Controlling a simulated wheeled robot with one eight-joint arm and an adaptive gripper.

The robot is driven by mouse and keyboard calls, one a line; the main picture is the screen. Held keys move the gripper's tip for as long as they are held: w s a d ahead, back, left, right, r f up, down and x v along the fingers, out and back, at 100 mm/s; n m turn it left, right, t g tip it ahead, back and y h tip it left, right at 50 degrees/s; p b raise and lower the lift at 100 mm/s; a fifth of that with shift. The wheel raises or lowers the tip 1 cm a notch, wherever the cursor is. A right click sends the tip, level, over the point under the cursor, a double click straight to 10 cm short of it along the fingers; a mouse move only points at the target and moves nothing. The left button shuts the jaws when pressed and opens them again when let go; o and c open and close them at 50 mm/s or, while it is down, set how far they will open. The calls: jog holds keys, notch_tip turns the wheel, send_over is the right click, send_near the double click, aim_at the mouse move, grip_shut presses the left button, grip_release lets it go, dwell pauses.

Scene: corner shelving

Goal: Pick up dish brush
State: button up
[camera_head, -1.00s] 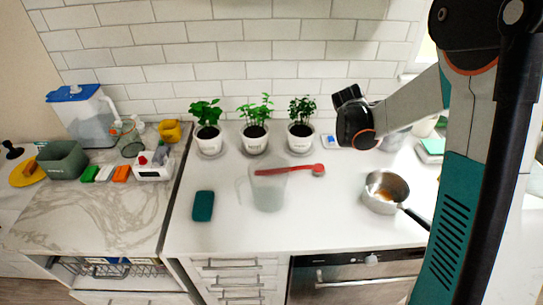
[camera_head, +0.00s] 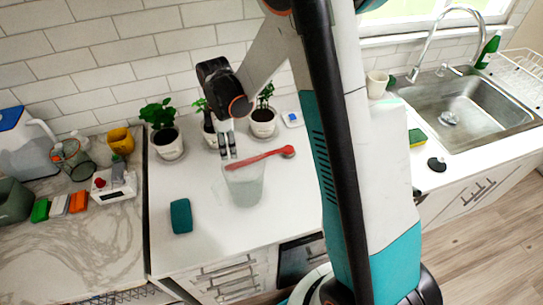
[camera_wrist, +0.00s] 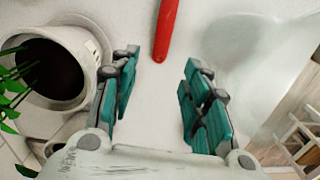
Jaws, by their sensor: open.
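The red dish brush (camera_head: 262,158) has a long handle and a round head pointing right. It lies on the white counter just behind a translucent pitcher (camera_head: 246,187), which overlaps part of the handle in the head view. My gripper (camera_head: 228,150) is open and empty above the handle's left end. In the wrist view, the red handle's end (camera_wrist: 166,28) lies ahead of the gap between the fingers (camera_wrist: 163,75), not between them. The pitcher (camera_wrist: 245,55) stands close to the right finger.
Potted plants (camera_head: 167,140) stand along the back wall; one pot (camera_wrist: 55,65) is close to my left finger. A teal block (camera_head: 181,216) lies at front left. The sink (camera_head: 465,105) is at right. My arm hides the counter's right part.

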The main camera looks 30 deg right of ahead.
jog(key=f+b, duration=0.1)
jog(key=f, duration=0.7)
jog(key=shift+s+d+b, duration=0.1)
jog(key=shift+d+b, duration=0.1)
jog(key=shift+b, duration=0.15)
jog(key=shift+c, duration=0.6)
grip_shut()
